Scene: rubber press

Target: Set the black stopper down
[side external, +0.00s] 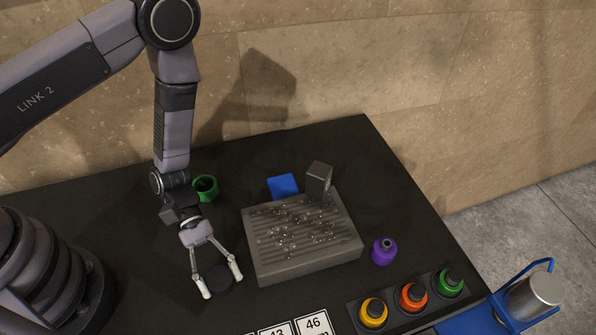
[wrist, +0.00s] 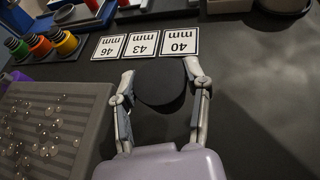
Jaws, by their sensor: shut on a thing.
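The black stopper (side external: 220,277) is a dark round disc between the fingers of my gripper (side external: 222,287), to the left of the ribbed grey tray in the side view. In the wrist view the stopper (wrist: 160,84) sits between the two fingertips of my gripper (wrist: 159,69), which are shut on its sides. The black table is close beneath it; I cannot tell whether the stopper touches it. White cards reading 40 mm (wrist: 180,42), 43 mm (wrist: 142,44) and 46 mm (wrist: 108,47) lie just beyond the stopper in the wrist view.
The ribbed grey tray (side external: 305,266) holds many small clear beads. A green cup (side external: 205,187), blue block (side external: 284,185), grey block (side external: 319,180) and purple bottle (side external: 384,251) stand around it. Yellow (side external: 372,312), orange (side external: 412,297) and green (side external: 450,283) bottles stand at the front right.

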